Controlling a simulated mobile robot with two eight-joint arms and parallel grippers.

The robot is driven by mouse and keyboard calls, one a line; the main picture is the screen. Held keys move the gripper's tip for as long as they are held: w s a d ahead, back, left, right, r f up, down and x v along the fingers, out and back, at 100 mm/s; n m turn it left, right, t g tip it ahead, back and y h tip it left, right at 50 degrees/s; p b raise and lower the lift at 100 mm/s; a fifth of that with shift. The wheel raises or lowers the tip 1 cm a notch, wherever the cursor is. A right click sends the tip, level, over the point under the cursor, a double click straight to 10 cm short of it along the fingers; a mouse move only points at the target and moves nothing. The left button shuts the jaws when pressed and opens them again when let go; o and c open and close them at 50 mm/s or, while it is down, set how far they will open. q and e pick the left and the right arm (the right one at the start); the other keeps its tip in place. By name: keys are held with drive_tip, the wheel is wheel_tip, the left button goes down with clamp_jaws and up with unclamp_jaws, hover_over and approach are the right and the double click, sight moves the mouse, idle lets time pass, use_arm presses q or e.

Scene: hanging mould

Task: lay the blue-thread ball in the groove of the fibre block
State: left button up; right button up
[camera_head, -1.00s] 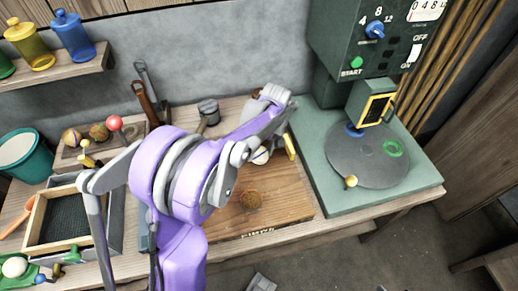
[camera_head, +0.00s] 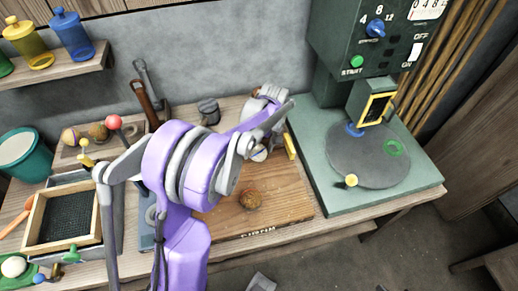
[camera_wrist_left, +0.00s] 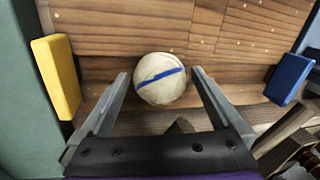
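The blue-thread ball (camera_wrist_left: 161,78) is pale with one blue stripe. In the left wrist view it sits between the fingertips of my left gripper (camera_wrist_left: 159,76), which is open, with narrow gaps beside the ball. In the head view the ball (camera_head: 259,153) shows partly below my left arm, at the back of a wooden board (camera_head: 285,205). My left gripper's fingers are mostly hidden there by the arm. I cannot make out for certain which thing is the fibre block, nor its groove. My right gripper is not in view.
A yellow block (camera_wrist_left: 57,76) and a blue block (camera_wrist_left: 289,79) flank the ball. The green machine (camera_head: 320,185) with a round plate stands right. A framed mesh tray (camera_head: 65,222) and teal bucket (camera_head: 27,158) are left.

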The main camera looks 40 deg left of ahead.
use_arm(q)
drive_tip(key=shift+r, duration=0.3)
wheel_tip(320, 180, up, 11)
drive_tip(key=w+d+p, duration=0.1)
drive_tip(key=w+p, duration=0.1)
drive_tip(key=s+d+f+m+t, duration=0.2)
drive_tip(key=s+d+m, duration=0.4)
drive_tip(key=s, duration=0.4)
drive_tip(key=s+d+f+m+t+h, duration=0.1)
drive_tip(key=s+d+f+m+t, duration=0.1)
drive_tip(key=s+d+m+t, duration=0.3)
drive_tip(key=s+d+m, duration=0.1)
drive_tip(key=s+d, duration=0.3)
drive_tip(key=shift+s+f+m, duration=0.3)
drive_tip(key=shift+s, duration=0.1)
